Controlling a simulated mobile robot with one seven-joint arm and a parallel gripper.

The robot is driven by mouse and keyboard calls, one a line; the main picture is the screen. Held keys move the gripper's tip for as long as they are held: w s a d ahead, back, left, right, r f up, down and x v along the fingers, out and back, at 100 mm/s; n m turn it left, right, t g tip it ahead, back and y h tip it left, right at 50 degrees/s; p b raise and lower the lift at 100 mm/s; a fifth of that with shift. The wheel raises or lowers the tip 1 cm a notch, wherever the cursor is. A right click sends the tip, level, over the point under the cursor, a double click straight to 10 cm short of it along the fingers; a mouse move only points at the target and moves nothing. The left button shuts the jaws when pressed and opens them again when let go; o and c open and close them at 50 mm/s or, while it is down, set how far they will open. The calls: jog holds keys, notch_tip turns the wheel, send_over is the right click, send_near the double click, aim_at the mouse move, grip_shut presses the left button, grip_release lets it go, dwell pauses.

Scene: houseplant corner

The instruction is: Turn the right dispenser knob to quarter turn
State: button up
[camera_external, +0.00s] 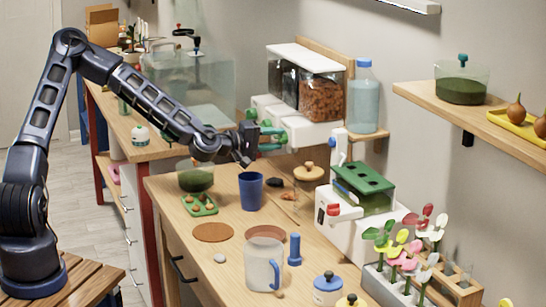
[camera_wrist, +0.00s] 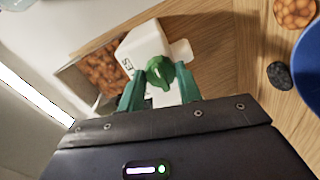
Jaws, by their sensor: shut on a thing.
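The dispenser (camera_external: 302,133) is white with clear hoppers and stands on the wall side of the table. Its right hopper (camera_external: 322,97) holds orange-brown pellets, which also show in the wrist view (camera_wrist: 101,72). The right dispenser knob (camera_wrist: 161,72) is green, on the white front below that hopper. Its raised grip runs roughly up and down in the wrist view, slightly tilted. My gripper (camera_external: 270,138) reaches in from the left at the dispenser front. In the wrist view its teal fingers (camera_wrist: 162,86) are on either side of the knob, shut on it. In the external view the fingers partly hide the knob.
A blue cup (camera_external: 251,191) stands on the table below my gripper. A dark stone (camera_wrist: 280,75) lies near it. A bottle of pale blue liquid (camera_external: 364,100) stands right of the dispenser. A white machine with a green top (camera_external: 362,180) stands nearer the front.

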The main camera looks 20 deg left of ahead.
dwell(0.4)
jog(key=o, duration=1)
jog(key=shift+s+a, duration=0.1)
jog(key=v, duration=1)
jog(key=shift+s+a, duration=0.15)
jog(key=shift+s, duration=0.05)
